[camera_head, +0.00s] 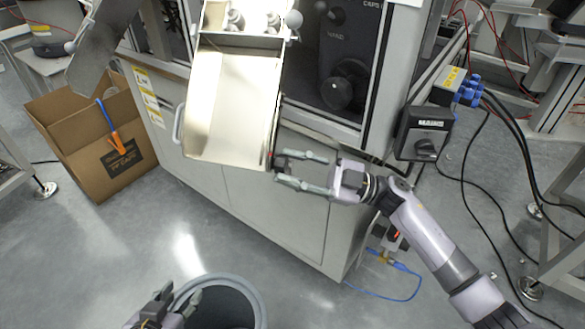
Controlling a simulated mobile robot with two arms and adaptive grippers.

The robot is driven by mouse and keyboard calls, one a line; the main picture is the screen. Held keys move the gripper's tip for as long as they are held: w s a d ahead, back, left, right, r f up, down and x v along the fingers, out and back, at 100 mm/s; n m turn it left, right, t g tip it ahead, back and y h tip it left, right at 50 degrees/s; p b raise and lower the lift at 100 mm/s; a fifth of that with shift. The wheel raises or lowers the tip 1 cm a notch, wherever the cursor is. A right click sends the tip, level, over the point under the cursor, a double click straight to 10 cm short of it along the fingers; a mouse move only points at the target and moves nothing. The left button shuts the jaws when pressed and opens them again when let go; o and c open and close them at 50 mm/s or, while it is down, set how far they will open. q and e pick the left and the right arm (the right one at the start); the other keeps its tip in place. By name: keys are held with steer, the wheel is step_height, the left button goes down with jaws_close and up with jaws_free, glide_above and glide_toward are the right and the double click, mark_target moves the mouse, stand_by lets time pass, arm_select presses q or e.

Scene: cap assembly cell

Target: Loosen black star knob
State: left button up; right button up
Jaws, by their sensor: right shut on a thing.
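A small black star knob (281,162) sits at the lower right side of the metal chute (235,100). My left gripper (181,295) is low at the bottom edge of the view, in front of a grey bin. Its fingertips appear apart and nothing shows between them.
A grey round bin (258,300) stands on the floor at the bottom. An open cardboard box (75,150) is at left. The machine cabinet (265,205) fills the middle. A black switch box (424,135) and loose cables are at right. Floor at lower left is clear.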

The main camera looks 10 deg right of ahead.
steer(key=shift+n, duration=0.3)
steer(key=o, duration=1.1)
arm_select(q)
steer(key=shift+w+d+r, duration=0.1)
steer(key=shift+w+r, duration=0.1)
steer(key=shift+w, duration=0.05)
arm_select(e)
steer(key=shift+o, duration=0.2)
